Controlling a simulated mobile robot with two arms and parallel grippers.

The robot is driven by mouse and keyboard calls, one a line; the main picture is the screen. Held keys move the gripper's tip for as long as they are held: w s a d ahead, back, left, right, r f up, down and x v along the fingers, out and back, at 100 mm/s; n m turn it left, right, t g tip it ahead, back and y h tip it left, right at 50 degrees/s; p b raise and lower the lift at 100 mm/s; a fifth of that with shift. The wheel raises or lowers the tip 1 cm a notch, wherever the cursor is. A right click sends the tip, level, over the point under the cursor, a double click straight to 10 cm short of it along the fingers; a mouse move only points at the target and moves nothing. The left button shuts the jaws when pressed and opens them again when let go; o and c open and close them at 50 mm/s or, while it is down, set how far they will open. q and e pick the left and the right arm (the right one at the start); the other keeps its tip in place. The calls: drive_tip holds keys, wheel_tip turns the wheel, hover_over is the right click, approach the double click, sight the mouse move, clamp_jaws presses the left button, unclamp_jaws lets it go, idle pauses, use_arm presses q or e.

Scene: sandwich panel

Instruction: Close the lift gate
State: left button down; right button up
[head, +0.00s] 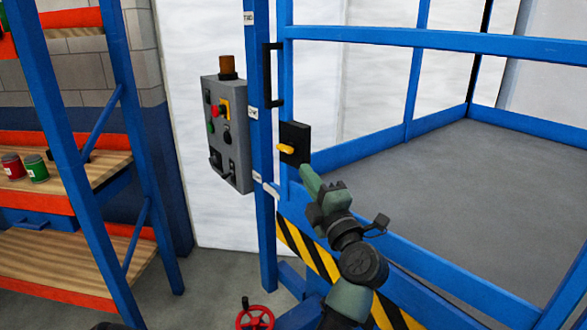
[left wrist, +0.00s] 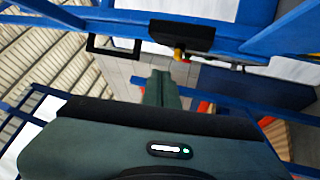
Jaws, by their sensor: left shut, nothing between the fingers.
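The blue lift gate (head: 285,100) stands beside a blue post (head: 259,130), with a black vertical handle (head: 273,75) on its edge. Whether a gap remains between gate and post, I cannot tell. A black latch box (head: 297,136) with a yellow lever (head: 286,149) sits below the handle, the lever pointing left. My left gripper (head: 308,178) is shut and empty, just below and right of the lever. In the left wrist view its closed fingers (left wrist: 163,88) point toward the latch box (left wrist: 182,34) and lever (left wrist: 180,54), apparently apart from them. My right gripper is not in view.
A grey control box (head: 228,135) with buttons hangs left of the post. Blue shelving (head: 60,105) with cans stands at the left. A red handwheel (head: 254,317) is low in front. The grey platform floor (head: 480,190) behind the rails is empty.

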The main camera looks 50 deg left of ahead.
use_arm(q)
drive_tip(key=w+a+f+n+g+h+p, duration=0.1)
drive_tip(key=w+a+f+p, duration=0.1)
drive_tip(key=a, duration=0.3)
drive_tip(key=w+a+f+g+h+p, duration=0.1)
drive_tip(key=w+a+f+g+p, duration=0.1)
drive_tip(key=w+a, duration=0.2)
drive_tip(key=shift+w+a+f+n, duration=0.2)
drive_tip(key=shift+a+n, duration=0.2)
drive_tip(key=shift+a, duration=0.7)
